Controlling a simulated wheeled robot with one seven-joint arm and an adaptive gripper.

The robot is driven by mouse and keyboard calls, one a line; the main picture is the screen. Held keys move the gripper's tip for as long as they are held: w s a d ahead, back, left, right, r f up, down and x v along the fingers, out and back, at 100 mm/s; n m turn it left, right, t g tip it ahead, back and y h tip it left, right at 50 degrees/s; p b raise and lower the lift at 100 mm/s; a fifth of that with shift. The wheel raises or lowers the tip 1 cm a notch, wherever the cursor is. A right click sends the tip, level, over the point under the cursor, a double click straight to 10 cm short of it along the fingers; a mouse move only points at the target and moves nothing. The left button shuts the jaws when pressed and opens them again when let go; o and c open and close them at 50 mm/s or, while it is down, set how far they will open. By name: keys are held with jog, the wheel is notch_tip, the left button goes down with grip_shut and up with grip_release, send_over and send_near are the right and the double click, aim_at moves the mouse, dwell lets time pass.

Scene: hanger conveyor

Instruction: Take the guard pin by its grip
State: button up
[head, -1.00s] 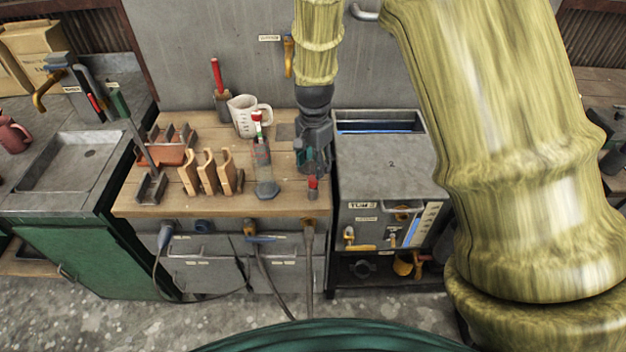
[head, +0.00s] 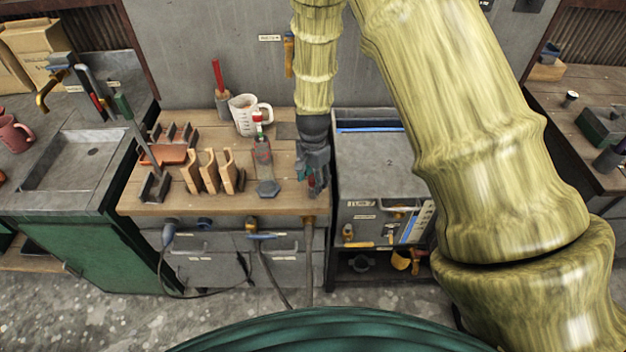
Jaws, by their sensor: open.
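A clear bottle-like piece with a red top (head: 262,150) stands left of my gripper. Wooden curved holders (head: 210,172), a white measuring jug (head: 246,114) and an orange tray (head: 165,154) share the bench (head: 225,202). A grey cabinet (head: 377,165) stands close on the right.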

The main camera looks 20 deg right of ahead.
jog(key=shift+f, duration=0.3)
jog(key=c, duration=1.1)
jog(key=shift+r, duration=0.15)
jog(key=shift+r+b, duration=1.8)
jog(key=shift+r, duration=3.1)
